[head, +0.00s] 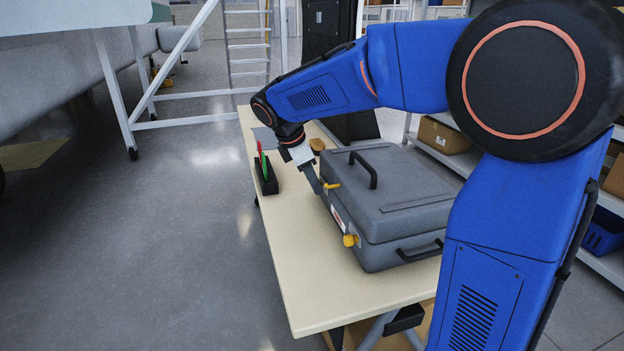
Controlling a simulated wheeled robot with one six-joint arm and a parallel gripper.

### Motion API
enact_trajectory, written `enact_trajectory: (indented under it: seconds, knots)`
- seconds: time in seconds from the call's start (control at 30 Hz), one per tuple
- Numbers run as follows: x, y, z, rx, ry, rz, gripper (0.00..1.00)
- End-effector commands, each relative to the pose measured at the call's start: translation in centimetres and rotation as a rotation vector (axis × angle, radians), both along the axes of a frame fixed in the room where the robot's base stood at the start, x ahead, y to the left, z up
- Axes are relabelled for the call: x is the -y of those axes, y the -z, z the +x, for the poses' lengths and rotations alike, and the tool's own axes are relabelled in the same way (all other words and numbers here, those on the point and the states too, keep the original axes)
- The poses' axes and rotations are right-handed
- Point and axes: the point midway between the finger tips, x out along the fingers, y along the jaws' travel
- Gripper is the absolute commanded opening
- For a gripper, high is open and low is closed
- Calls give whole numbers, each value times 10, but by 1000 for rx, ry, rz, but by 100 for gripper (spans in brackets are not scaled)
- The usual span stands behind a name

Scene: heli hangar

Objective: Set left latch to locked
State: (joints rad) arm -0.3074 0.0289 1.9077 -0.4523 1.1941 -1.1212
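A grey hard case (395,200) lies closed on the table, with a dark handle on its lid. Its long left side carries two yellow latches. The far latch (331,185) shows as a thin yellow piece lying out to the side at the seam. The near latch (349,240) shows as a rounded yellow piece by the near corner. My gripper (316,184) points down at that long side, close beside the far latch. Whether it touches the latch I cannot tell. Its fingers look narrow and close together, and their gap cannot be made out.
The pale table (298,262) has free room left of the case and at its near end. A black holder (266,177) with red and green upright pieces stands by the left edge. A brownish-yellow knob (317,145) is behind my gripper. Shelves with boxes (443,136) stand at right.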

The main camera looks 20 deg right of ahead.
Motion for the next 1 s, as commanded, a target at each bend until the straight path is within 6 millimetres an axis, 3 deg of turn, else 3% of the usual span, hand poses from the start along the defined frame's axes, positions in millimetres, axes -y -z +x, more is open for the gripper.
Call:
enact_trajectory:
  seconds: [0.03,0.17,0.2,0.43,0.7,0.97,1.0]
  knots:
    - [0,0,0,0,0,0,33]
    - [0,0,0,0,0,0,2]
    - [0,0,0,0,0,0,0]
    - [0,-1,-5,1,0,0,0]
    - [-1,-1,-33,1,-2,0,0]
    - [0,0,-35,-2,1,0,0]
    - [0,0,-35,-3,1,0,24]
